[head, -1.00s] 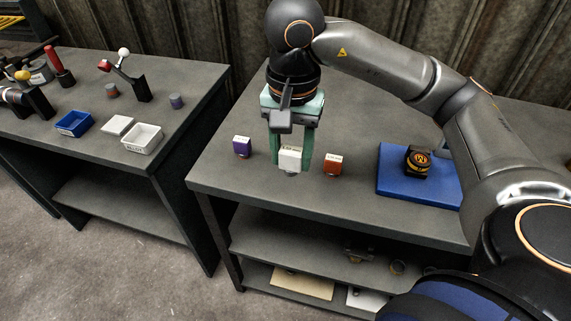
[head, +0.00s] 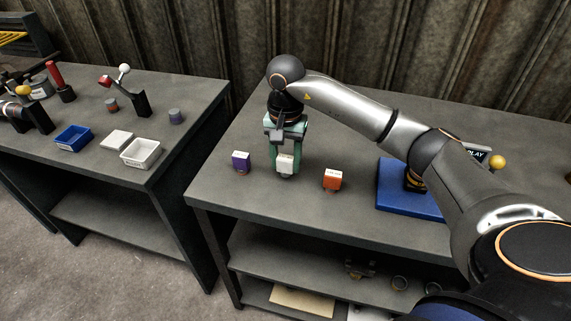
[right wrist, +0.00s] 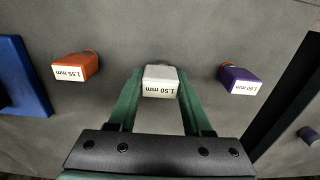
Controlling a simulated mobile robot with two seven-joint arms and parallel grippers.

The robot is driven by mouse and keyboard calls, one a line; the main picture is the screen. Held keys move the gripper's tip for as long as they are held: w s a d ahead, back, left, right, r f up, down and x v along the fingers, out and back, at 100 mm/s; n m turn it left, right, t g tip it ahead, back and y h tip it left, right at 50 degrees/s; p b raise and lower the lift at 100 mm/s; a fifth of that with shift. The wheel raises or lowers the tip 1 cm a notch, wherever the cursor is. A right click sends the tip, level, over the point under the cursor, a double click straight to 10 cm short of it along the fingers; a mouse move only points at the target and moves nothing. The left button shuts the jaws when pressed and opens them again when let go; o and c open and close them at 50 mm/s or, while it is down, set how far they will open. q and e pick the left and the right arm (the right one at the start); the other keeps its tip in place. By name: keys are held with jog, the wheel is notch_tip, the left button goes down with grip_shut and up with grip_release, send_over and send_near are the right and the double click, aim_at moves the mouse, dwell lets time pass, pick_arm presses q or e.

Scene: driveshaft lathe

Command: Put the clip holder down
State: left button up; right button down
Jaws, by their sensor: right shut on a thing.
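The white clip holder (head: 285,162) stands upright between my right gripper's green fingers, its label reading 1.50 mm in the right wrist view (right wrist: 160,88). My right gripper (head: 285,155) is shut on it, pointing down at the right-hand table (head: 300,215). The holder is at or just above the tabletop; I cannot tell whether it touches. A purple clip holder (head: 241,161) stands to its left and an orange one (head: 332,179) to its right, both apart from it. My left gripper is not in view.
A blue mat (head: 410,206) with a dark object on it lies right of the orange holder, partly behind my right arm. The left table holds a blue tray (head: 73,138) and a white tray (head: 140,152). The tabletop in front of the holders is clear.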

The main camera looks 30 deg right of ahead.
aim_at(286, 158)
jog(key=shift+f, duration=0.8)
jog(key=shift+f, duration=0.15)
jog(key=shift+c, duration=1.7)
grip_release()
notch_tip(286, 158, up, 12)
jog(key=shift+r, duration=0.15)
